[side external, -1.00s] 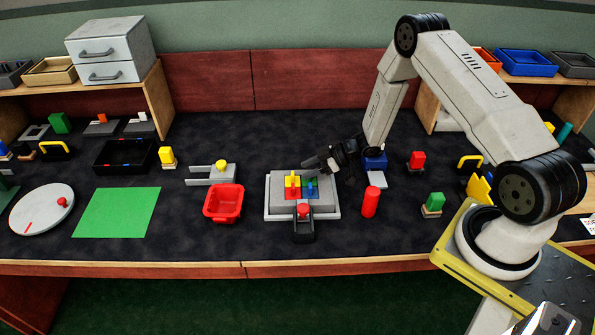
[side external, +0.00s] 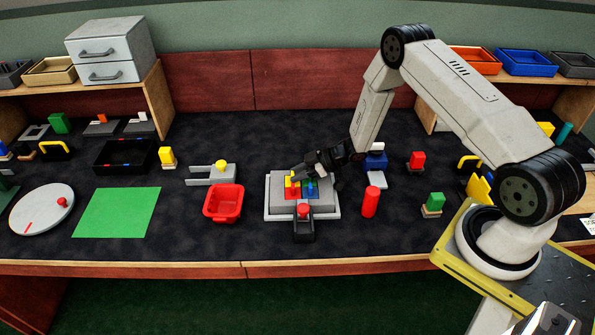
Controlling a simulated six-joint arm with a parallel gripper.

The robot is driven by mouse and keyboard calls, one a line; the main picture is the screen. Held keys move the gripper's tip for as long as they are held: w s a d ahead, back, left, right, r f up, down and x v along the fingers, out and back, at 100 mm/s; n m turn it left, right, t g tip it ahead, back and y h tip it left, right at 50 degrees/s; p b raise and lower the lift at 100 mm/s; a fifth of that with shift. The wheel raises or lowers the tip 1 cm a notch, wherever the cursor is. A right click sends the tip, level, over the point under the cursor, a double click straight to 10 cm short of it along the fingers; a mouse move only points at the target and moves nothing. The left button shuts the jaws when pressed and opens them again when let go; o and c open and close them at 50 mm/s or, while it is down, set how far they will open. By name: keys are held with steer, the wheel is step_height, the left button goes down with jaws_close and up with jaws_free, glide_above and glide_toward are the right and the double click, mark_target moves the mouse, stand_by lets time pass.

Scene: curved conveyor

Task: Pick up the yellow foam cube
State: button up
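My gripper (side external: 300,172) is over the grey board (side external: 328,209) near the middle of the table. Its dark fingers reach left, with the tips at the upright yellow piece (side external: 290,183) on the board's yellow square. I cannot tell whether they touch it or how far apart they are. A yellow block (side external: 167,155) stands on a small wooden base at the left, away from my gripper. Another yellow block (side external: 546,128) is at the far right. I cannot tell which yellow thing is the foam cube. No curved conveyor shows.
The board also has red, green and blue squares. A red bin (side external: 223,204) stands left of it and a red cylinder (side external: 371,202) right of it. A green mat (side external: 117,212) and a white turntable (side external: 41,209) lie at the left. The table's front strip is mostly clear.

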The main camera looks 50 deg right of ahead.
jaws_close()
steer(key=shift+r, duration=0.2)
step_height(320, 180, up, 10)
steer(key=shift+f, duration=0.15)
stand_by(0.5)
steer(key=shift+a, duration=0.15)
stand_by(0.4)
